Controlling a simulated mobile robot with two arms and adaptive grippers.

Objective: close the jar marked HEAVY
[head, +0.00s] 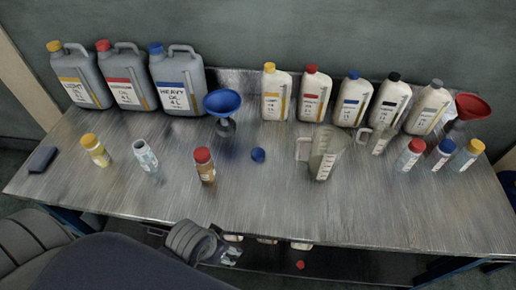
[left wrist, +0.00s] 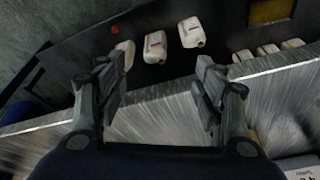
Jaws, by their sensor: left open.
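An open jar without a lid (head: 146,157) stands upright on the metal table, left of centre; its label is too small to read. A loose blue lid (head: 258,154) lies on the table to its right, apart from it. A capped blue-lidded jar (head: 438,155) stands at the far right; its label is also unreadable. My left gripper (head: 229,254) is at the front edge of the table, below and right of the open jar, touching neither jar nor lid. In the left wrist view it (left wrist: 152,85) is open and empty. My right gripper is not in view.
A yellow-capped jar (head: 96,150) and a red-capped jar (head: 204,165) flank the open jar. A blue funnel (head: 222,102), large canisters (head: 180,82) and smaller bottles (head: 311,95) stand behind. A measuring jug (head: 324,154) is right of the lid. The table front (head: 270,215) is clear.

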